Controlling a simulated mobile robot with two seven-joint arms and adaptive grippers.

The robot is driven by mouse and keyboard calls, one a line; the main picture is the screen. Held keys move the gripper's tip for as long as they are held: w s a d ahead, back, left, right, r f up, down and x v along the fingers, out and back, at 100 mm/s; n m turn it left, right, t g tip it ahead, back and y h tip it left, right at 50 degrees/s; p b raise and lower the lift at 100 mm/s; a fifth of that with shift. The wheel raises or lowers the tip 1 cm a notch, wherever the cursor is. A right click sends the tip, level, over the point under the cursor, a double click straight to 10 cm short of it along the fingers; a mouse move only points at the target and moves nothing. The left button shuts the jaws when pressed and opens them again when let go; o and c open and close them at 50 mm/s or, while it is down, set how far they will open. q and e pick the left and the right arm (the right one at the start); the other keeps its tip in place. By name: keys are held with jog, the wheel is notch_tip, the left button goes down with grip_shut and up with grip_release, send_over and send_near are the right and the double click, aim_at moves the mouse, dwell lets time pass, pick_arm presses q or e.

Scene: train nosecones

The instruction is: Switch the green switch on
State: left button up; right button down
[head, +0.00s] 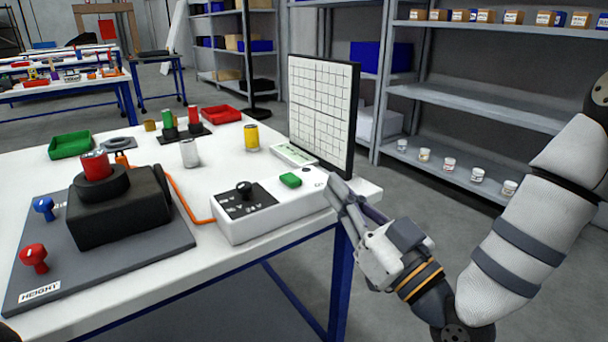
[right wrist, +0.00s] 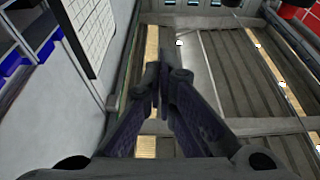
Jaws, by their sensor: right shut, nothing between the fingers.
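The green switch (head: 290,180) is a small green rocker on top of a white control box (head: 270,215) at the table's near right edge. A black knob (head: 244,188) on a dark panel sits to its left on the same box. My right gripper (head: 336,182) is shut and empty, just right of the box's right end and apart from the switch. In the right wrist view its fingertips (right wrist: 158,75) meet, and I cannot make out the switch there. I cannot tell the switch's on or off state. My left gripper is not in view.
A black-edged grid board (head: 322,110) stands upright behind the box. A dark device (head: 115,210) with a red can on top sits left, joined by an orange cable. A yellow can (head: 251,137) and a silver can (head: 190,153) stand behind. Shelves (head: 480,100) stand at right.

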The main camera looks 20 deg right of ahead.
notch_tip(320, 180, up, 3)
send_over(304, 192)
jog(key=shift+w+r, duration=0.15)
jog(key=shift+w, duration=0.15)
notch_tip(304, 192, down, 3)
jog(key=shift+s+f, duration=0.1)
jog(key=shift+f, duration=0.1)
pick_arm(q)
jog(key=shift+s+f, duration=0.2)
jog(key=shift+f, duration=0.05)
pick_arm(e)
jog(key=shift+f, duration=0.4)
jog(key=shift+s+f, duration=0.15)
jog(key=shift+f, duration=0.2)
notch_tip(304, 192, up, 5)
jog(key=s+p, duration=0.1)
jog(key=p, duration=0.1)
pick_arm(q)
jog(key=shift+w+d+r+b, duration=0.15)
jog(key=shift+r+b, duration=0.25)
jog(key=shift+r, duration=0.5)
pick_arm(e)
jog(key=s+d+f, duration=0.3)
jog(key=s+f, duration=0.2)
jog(key=s, duration=0.2)
jog(key=shift+s+d+f, duration=0.15)
jog(key=shift+s+f, duration=0.2)
jog(key=shift+s, duration=0.05)
